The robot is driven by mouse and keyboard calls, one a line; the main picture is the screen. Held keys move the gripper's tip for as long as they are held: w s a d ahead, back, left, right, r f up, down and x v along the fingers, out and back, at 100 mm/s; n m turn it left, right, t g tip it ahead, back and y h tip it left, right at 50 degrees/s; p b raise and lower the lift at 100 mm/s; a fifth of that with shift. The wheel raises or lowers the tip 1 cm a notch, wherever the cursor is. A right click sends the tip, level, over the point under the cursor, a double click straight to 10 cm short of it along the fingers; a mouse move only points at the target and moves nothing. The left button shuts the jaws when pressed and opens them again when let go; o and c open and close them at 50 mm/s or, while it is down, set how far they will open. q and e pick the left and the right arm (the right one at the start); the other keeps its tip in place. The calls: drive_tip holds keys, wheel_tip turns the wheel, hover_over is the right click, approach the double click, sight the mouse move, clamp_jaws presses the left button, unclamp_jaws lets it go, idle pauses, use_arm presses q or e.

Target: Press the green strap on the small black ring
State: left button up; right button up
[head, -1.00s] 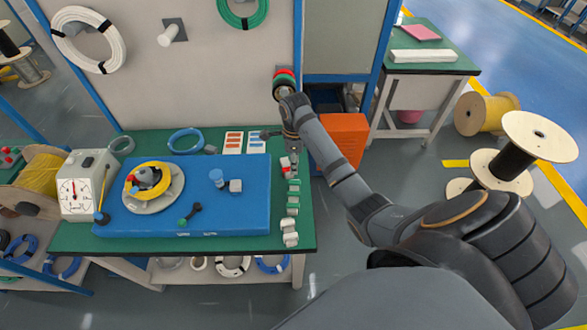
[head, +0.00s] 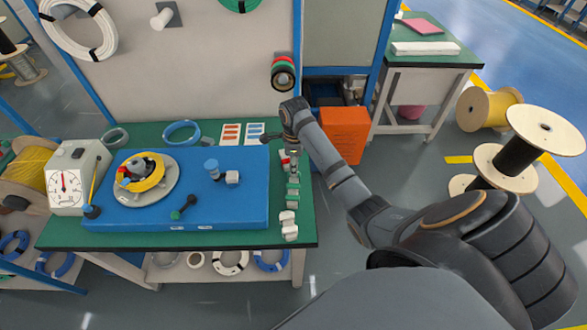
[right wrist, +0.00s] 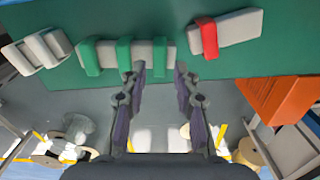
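Green straps (right wrist: 125,55) lie across a light grey block at the table's right edge; they also show in the head view (head: 293,190). One green strap (right wrist: 159,56) appears just beyond and between my right fingertips. My right gripper (right wrist: 160,70) is open and empty, pointing down over the strap row; in the head view it (head: 293,158) is partly hidden by its own arm. A small dark grey ring (head: 115,138), perhaps the small black ring, lies at the table's back left. My left gripper is not in view.
A red strap (right wrist: 209,38) on a white block and white straps (right wrist: 38,50) flank the green ones. A blue board (head: 230,205) with a yellow coil (head: 153,183) fills much of the green table. A blue ring (head: 181,133) lies behind it. An orange box (head: 344,133) stands right.

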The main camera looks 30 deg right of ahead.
drive_tip(key=shift+f, duration=1.4)
drive_tip(key=shift+r+p, duration=0.2)
drive_tip(key=shift+p, duration=0.6)
clamp_jaws()
wheel_tip(320, 180, up, 8)
drive_tip(key=p, duration=1)
drive_tip(key=shift+f, duration=0.15)
